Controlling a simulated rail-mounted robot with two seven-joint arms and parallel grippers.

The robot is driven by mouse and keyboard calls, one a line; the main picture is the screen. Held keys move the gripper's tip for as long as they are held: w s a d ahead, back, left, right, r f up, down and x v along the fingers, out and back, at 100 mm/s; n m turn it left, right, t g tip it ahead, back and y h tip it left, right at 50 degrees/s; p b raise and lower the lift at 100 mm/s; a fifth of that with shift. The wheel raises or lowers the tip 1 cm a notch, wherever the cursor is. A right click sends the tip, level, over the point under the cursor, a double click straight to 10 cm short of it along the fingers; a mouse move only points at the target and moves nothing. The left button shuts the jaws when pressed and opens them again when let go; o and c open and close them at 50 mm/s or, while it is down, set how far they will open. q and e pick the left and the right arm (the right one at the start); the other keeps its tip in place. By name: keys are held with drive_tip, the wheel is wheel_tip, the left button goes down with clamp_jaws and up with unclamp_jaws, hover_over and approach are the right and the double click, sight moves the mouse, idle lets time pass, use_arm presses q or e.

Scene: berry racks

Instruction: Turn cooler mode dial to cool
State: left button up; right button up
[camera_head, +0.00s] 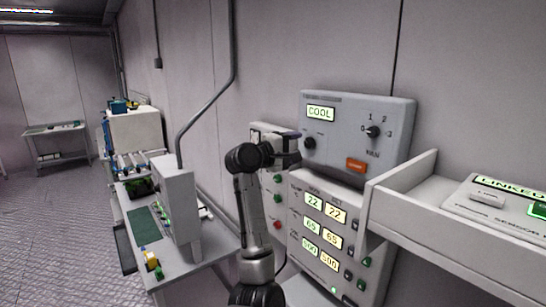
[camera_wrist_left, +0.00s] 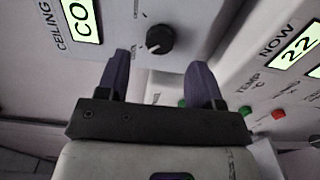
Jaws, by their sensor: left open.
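The cooler panel (camera_head: 340,112) is a grey box on the wall, and its lit display (camera_head: 321,113) reads COOL. The black mode dial (camera_head: 309,143) sits below the display. In the left wrist view the dial (camera_wrist_left: 160,40) shows just beyond the fingers, with a pale pointer mark toward its lower left; its small labels are too blurred to read. My left gripper (camera_head: 292,150) is beside the dial in the head view. Its two fingers (camera_wrist_left: 160,80) are apart and empty, and the dial appears clear of both. My right gripper is not in view.
A second dial (camera_head: 373,132) and an orange switch (camera_head: 356,166) are on the same panel. Below is a control panel (camera_head: 322,225) with lit readouts and buttons. A white shelf (camera_head: 440,228) juts out at right. A bench (camera_head: 185,262) stands at left.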

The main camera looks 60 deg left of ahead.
use_arm(q)
drive_tip(key=b+v, duration=0.1)
drive_tip(key=v, duration=0.8)
drive_tip(key=shift+b, duration=0.4)
drive_tip(key=shift+s, duration=0.1)
